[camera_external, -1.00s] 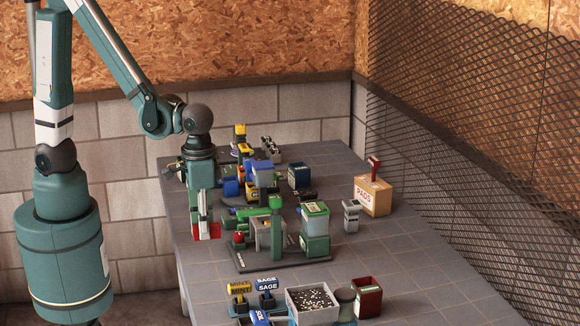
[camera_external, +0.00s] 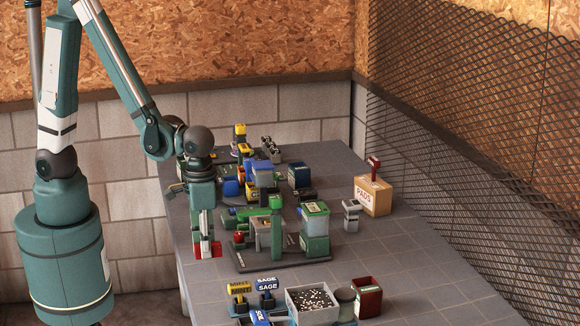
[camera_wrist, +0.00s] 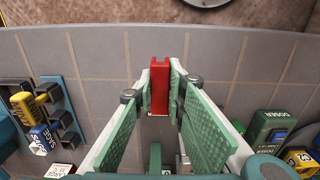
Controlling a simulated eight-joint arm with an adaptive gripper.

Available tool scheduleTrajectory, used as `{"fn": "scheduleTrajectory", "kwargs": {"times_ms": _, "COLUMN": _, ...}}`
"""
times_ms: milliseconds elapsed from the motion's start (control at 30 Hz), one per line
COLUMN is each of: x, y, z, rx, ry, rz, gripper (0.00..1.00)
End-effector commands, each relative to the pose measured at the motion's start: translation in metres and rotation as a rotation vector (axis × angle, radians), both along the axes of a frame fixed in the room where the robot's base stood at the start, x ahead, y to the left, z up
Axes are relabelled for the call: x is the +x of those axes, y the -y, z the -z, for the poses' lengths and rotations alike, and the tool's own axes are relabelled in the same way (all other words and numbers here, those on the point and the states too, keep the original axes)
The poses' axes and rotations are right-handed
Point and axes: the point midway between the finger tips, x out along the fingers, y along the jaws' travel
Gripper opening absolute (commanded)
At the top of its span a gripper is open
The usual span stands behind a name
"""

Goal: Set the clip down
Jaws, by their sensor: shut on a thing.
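The clip is a narrow red block (camera_wrist: 160,80) standing between my fingertips in the wrist view. My gripper (camera_wrist: 160,95) is shut on it, with a green pad on each side. In the external view my gripper (camera_external: 206,246) points down at the left edge of the grey table, left of the green machine. Red parts of the clip (camera_external: 217,250) show on both sides of the fingers there. I cannot tell whether the clip's lower end touches the table.
The green machine (camera_external: 276,230) on a dark base stands just right of my gripper. Yellow and blue labelled blocks (camera_external: 266,286) and a tray of dark and white grains (camera_external: 313,306) are nearer the camera. A tan PADS box (camera_external: 373,196) is farther right.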

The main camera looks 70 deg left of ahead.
Motion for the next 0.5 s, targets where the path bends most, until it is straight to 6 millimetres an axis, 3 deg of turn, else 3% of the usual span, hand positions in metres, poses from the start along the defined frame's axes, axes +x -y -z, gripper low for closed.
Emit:
{"fn": "scheduleTrajectory", "kwargs": {"times_ms": 267, "x": 0.0, "y": 0.0, "z": 0.006, "rx": 0.0, "ry": 0.0, "rz": 0.0, "gripper": 0.08}}
{"fn": "scheduleTrajectory", "kwargs": {"times_ms": 500, "x": 0.0, "y": 0.0, "z": 0.029, "rx": 0.0, "ry": 0.0, "rz": 0.0, "gripper": 0.08}}
